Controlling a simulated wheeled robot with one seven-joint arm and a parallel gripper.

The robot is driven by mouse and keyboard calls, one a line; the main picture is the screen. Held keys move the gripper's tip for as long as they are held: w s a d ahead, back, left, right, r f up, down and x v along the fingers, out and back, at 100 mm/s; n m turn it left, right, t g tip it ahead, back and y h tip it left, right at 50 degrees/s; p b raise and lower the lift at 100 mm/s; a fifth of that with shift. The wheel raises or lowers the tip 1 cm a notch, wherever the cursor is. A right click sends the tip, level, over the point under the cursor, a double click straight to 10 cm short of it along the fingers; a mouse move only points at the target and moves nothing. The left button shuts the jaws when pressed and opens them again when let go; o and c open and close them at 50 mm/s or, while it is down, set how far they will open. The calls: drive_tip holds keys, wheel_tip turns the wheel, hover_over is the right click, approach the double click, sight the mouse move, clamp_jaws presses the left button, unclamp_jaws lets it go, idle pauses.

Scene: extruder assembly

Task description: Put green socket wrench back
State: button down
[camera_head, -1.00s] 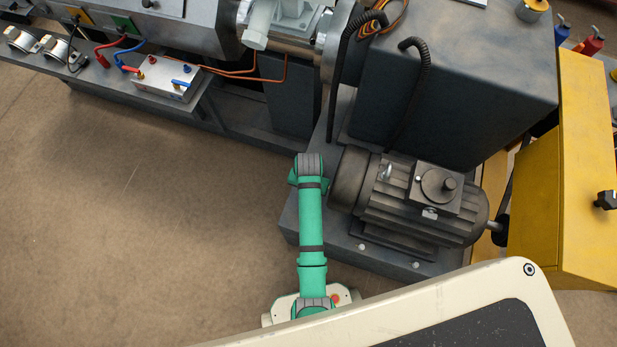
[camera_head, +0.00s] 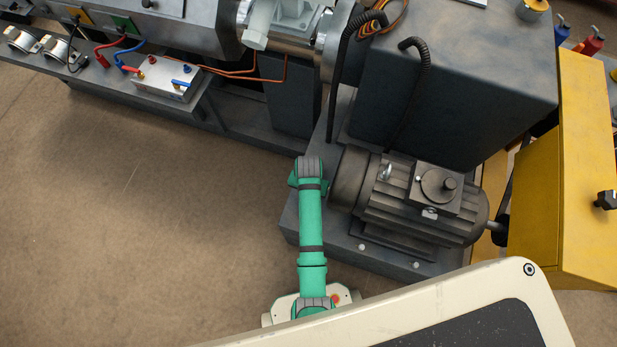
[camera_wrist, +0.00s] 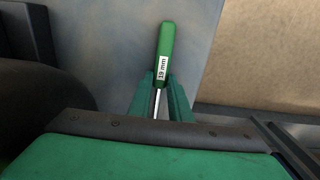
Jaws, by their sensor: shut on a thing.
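The green socket wrench (camera_wrist: 165,45) shows in the wrist view, with a green handle, a white "19 mm" label and a metal shaft. My gripper (camera_wrist: 160,88) has its two green fingers on either side of the wrench, closed on it where the handle meets the shaft. The handle sticks out beyond the fingertips, and the shaft runs back between the fingers towards my wrist. The lower end of the shaft is hidden behind my wrist. In the head view my green arm stands beside the motor, and neither the gripper nor the wrench can be made out there.
A dark motor (camera_head: 410,200) sits on a grey base (camera_head: 345,245) right of my arm. A yellow cabinet (camera_head: 560,180) stands further right. A grey bench (camera_head: 215,105) with a metal box (camera_head: 165,80) runs along the upper left. The brown floor (camera_head: 130,220) at left is clear.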

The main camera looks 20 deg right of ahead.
drive_tip(key=c, duration=1.6)
unclamp_jaws()
drive_tip(key=shift+o, duration=0.2)
wheel_tip(320, 180, up, 11)
drive_tip(key=shift+f, duration=0.1)
drive_tip(key=s+a+r+n+t, duration=0.3)
drive_tip(key=s+a+n+t, duration=0.25)
drive_tip(key=s+t, duration=0.5)
drive_tip(key=s+a+r+t, duration=0.2)
drive_tip(key=s+r, duration=0.3)
drive_tip(key=r, duration=0.4)
drive_tip(key=s+a+r+n+t, duration=0.1)
drive_tip(key=s+r+t, duration=0.2)
drive_tip(key=s+r, duration=0.3)
wheel_tip(320, 180, up, 4)
drive_tip(key=shift+s+a+f, duration=0.2)
drive_tip(key=shift+a, duration=0.15)
